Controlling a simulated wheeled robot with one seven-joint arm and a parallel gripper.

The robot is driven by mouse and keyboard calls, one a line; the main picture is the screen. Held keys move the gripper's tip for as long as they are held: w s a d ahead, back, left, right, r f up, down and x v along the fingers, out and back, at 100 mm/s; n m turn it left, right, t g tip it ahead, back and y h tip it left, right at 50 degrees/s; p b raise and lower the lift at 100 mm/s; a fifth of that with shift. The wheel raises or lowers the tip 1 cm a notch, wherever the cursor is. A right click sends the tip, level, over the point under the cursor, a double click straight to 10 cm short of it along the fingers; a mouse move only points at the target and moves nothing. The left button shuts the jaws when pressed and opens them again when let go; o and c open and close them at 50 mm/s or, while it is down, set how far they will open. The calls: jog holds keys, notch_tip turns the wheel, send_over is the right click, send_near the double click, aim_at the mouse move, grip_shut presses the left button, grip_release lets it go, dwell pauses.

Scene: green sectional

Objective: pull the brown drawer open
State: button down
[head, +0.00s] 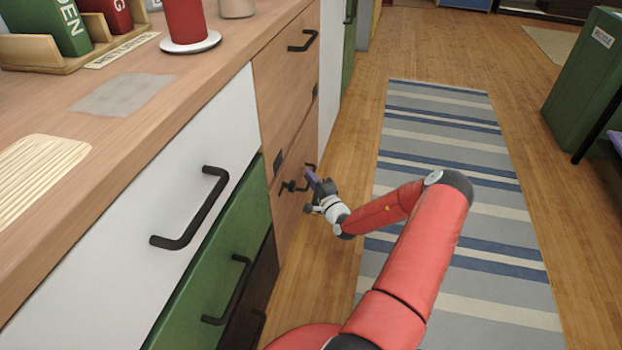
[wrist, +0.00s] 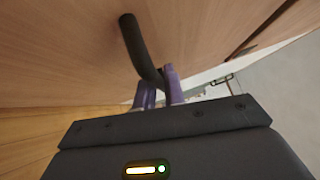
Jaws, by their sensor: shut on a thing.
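The brown wooden drawer front (head: 289,222) is in the cabinet column in the middle of the head view. Its dark bar handle (head: 290,186) is partly hidden by my gripper (head: 311,181). In the wrist view the handle (wrist: 138,45) runs down between the purple fingers of my gripper (wrist: 159,90), which are shut on it. The wooden front (wrist: 70,45) fills the upper left there. The drawer front looks about flush with the column; a small gap cannot be told.
Another wooden drawer front with a dark handle (head: 303,41) is above. White (head: 180,170) and green (head: 225,250) fronts with handles stand nearer on the left. A striped rug (head: 455,260) covers the floor on the right; a green bin (head: 580,90) stands beyond it.

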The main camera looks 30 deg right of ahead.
jog(key=s+d, duration=1.5)
jog(key=s, duration=0.2)
jog(key=shift+s+d, duration=0.2)
jog(key=shift+d, duration=0.1)
jog(key=c, duration=1.5)
grip_release()
jog(key=s+f, duration=0.1)
jog(key=s, duration=0.6)
jog(key=shift+s+a+p, duration=0.3)
jog(key=shift+s, duration=0.1)
